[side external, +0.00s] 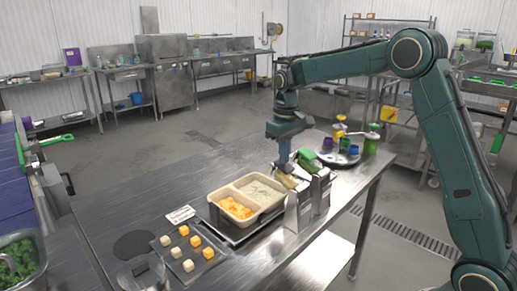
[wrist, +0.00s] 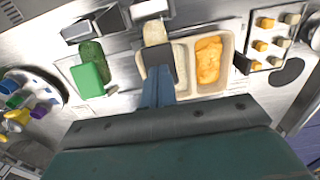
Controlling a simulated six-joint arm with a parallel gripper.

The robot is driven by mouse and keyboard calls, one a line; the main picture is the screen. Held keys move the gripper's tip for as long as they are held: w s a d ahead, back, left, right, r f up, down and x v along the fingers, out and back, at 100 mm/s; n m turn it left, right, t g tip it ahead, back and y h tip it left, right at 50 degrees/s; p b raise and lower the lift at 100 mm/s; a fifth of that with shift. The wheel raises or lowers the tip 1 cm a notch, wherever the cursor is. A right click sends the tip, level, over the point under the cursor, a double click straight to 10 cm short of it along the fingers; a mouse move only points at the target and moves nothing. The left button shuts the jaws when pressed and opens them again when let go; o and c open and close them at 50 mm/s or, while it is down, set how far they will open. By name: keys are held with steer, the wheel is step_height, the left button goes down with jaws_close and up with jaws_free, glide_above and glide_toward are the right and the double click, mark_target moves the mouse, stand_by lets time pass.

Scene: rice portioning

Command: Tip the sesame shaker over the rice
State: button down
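My gripper (wrist: 158,92) hangs low over the table, its blue fingers pointing down and close together. In the wrist view a dark grey block (wrist: 161,65) with a pale oblong piece (wrist: 154,32) lies just beyond the fingertips; I cannot tell whether the fingers grip it. The beige two-compartment tray (side external: 224,216) stands in front of my gripper in the side view. White rice (side external: 262,190) fills one compartment and orange food (side external: 236,208) the other. I cannot clearly identify a sesame shaker.
Two metal holders (side external: 299,212) stand beside the tray. A round tray (side external: 352,160) carries yellow, green and purple containers. A dark board (side external: 180,240) holds several small cubes.

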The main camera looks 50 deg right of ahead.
mark_target(279, 166)
steer(key=shift+w+f, duration=0.3)
steer(key=shift+f, duration=0.55)
steer(key=shift+w+f, duration=0.3)
steer(key=shift+f, duration=0.5)
steer(key=shift+w+f, duration=0.3)
steer(key=shift+f, duration=0.55)
steer(key=shift+r, duration=0.2)
steer(key=shift+s+r, duration=0.3)
steer(key=shift+r, duration=0.65)
steer(key=shift+s+r, duration=0.3)
steer(key=shift+r, duration=0.65)
steer(key=shift+s+r, duration=0.3)
steer(key=shift+r, duration=0.65)
